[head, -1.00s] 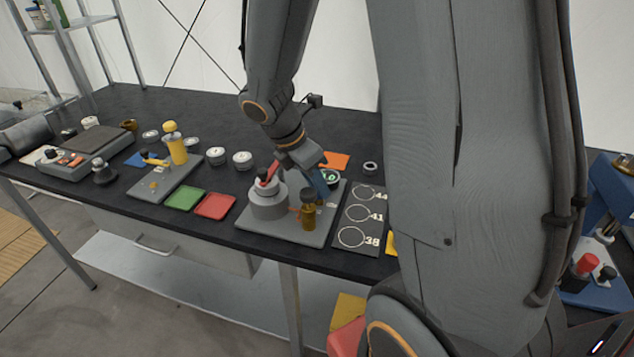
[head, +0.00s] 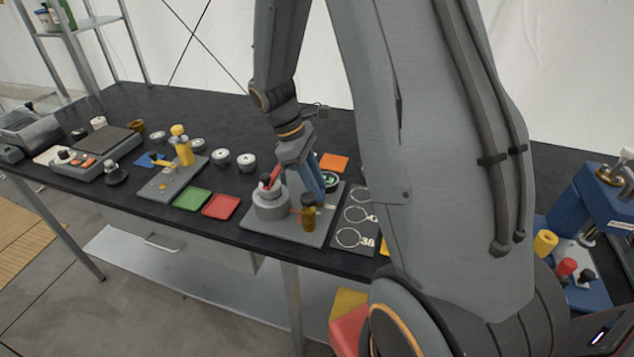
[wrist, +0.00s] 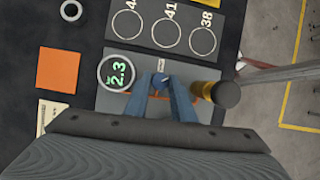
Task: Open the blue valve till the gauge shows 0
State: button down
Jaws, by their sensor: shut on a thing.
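The blue valve (wrist: 160,82) shows in the wrist view as a small blue knob between my fingertips, on a grey plate (head: 290,231). My gripper (wrist: 160,90) is shut on it, its two blue fingers on either side. In the head view my gripper (head: 316,193) reaches down to the plate and hides the valve. The round gauge (wrist: 117,72) beside the valve reads 2.3 in green digits. It also shows partly behind my gripper in the head view (head: 331,181), where its digits are unclear.
A brass cylinder with a dark cap (head: 308,218) stands close to my gripper. A grey round pot with a red handle (head: 270,204) is left of it. A dark card with numbered circles (head: 350,237) lies to the right. An orange square (head: 333,162) lies behind.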

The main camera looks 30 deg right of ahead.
jog(key=m+y, duration=0.1)
jog(key=m, duration=0.2)
jog(key=shift+d+m+g+p, duration=0.1)
jog(key=shift+m+g+p, duration=0.2)
jog(key=shift+g+p, duration=0.1)
jog(key=shift+d+m+y+p, duration=0.15)
jog(key=shift+m+y, duration=0.25)
jog(key=shift+m, duration=0.5)
jog(key=shift+a+m+y+p, duration=0.15)
jog(key=shift+m+y, duration=0.25)
jog(key=shift+m, duration=0.5)
jog(key=shift+d, duration=0.1)
jog(key=c, duration=1.5)
grip_release()
jog(key=shift+w, duration=0.1)
